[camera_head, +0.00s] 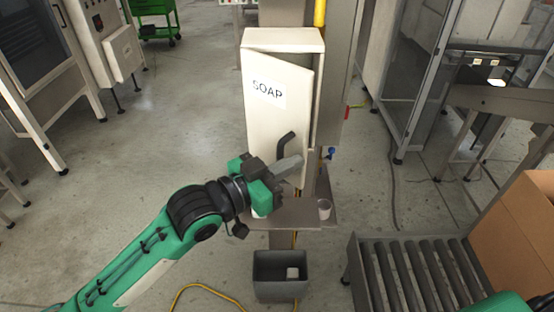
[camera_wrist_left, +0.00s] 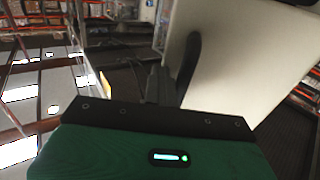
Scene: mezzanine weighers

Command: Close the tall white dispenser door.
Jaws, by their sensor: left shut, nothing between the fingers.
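The tall white dispenser (camera_head: 312,42) stands upright in the middle of the head view. Its door (camera_head: 272,125), labelled SOAP, is ajar, with a gap along its right side. A dark bent handle (camera_head: 285,146) sits low on the door's right part. My left gripper (camera_head: 292,163) is shut and empty, just below the handle in the head view; I cannot tell whether it touches the door. In the left wrist view the gripper's fingers (camera_wrist_left: 160,86) are beside the dark handle (camera_wrist_left: 188,68), with the white door (camera_wrist_left: 232,55) to the right. My right gripper is out of view.
A steel shelf (camera_head: 285,213) with a small cup (camera_head: 324,208) is below the dispenser. A grey bin (camera_head: 281,283) stands on the floor under it. A roller conveyor (camera_head: 420,275) and a cardboard box (camera_head: 525,235) are at right. The floor at left is mostly open.

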